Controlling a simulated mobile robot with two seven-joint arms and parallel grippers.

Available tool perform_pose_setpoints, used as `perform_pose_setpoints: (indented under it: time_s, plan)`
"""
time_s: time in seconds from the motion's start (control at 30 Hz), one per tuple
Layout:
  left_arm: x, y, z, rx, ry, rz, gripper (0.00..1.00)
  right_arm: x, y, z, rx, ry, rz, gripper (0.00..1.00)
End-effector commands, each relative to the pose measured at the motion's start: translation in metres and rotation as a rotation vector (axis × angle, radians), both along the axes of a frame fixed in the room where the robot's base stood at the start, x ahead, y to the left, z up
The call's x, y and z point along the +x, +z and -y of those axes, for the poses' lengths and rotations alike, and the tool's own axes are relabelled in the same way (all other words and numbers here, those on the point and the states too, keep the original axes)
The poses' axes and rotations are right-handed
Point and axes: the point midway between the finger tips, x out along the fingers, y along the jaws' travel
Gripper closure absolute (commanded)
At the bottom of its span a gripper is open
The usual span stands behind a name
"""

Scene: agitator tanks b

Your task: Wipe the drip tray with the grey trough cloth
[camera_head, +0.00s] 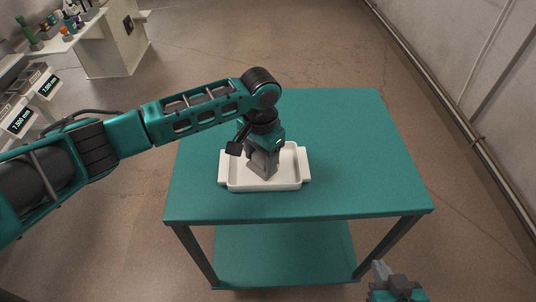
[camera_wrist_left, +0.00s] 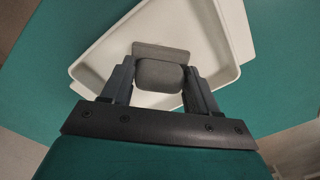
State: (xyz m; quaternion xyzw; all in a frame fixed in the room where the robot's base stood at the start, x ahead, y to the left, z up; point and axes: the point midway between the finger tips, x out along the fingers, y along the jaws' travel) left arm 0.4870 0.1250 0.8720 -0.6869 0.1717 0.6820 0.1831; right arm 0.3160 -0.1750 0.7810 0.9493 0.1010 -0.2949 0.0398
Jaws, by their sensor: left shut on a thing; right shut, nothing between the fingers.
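The white drip tray (camera_head: 235,182) sits on the teal table, and it fills much of the left wrist view (camera_wrist_left: 232,35). My left gripper (camera_head: 263,166) points down into the tray. In the left wrist view its two fingers (camera_wrist_left: 160,80) are shut on the grey trough cloth (camera_wrist_left: 160,74), a small grey block-like thing. The cloth is over the tray floor; I cannot tell whether it touches. In the head view the gripper mostly hides the cloth. My right gripper (camera_head: 380,268) is shut and empty, low at the bottom right, in front of the table.
The teal table (camera_head: 340,130) is bare around the tray, with a lower shelf (camera_head: 285,255) beneath. White benches (camera_head: 90,45) with bottles and display units (camera_head: 35,105) stand at the far left. A wall (camera_head: 480,70) runs along the right. Open floor lies between.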

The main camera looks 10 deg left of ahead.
Motion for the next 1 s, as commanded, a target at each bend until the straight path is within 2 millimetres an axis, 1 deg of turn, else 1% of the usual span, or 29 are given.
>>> perform_pose_setpoints:
  time_s: [0.03, 0.13, 0.5, 0.57, 1.0]
  plan:
    - [-0.003, -0.005, -0.008, 0.008, 0.003, -0.008, 0.65, 0.0, 0.0, 0.0, 0.0, 0.0, 0.0, 1.0]
    - [-0.006, -0.005, -0.015, 0.01, 0.003, -0.009, 0.65, 0.0, 0.0, 0.0, 0.0, 0.0, 0.0, 1.0]
    - [-0.007, -0.005, -0.018, 0.013, 0.003, -0.013, 0.65, 0.0, -0.001, 0.0, 0.0, 0.0, 0.0, 1.0]
    - [-0.007, -0.001, -0.018, 0.013, 0.003, -0.013, 0.65, 0.0, -0.001, 0.0, 0.0, 0.0, 0.0, 1.0]
    - [-0.005, 0.047, -0.015, 0.006, 0.002, -0.004, 0.65, 0.0, 0.0, 0.0, 0.0, 0.0, 0.0, 1.0]
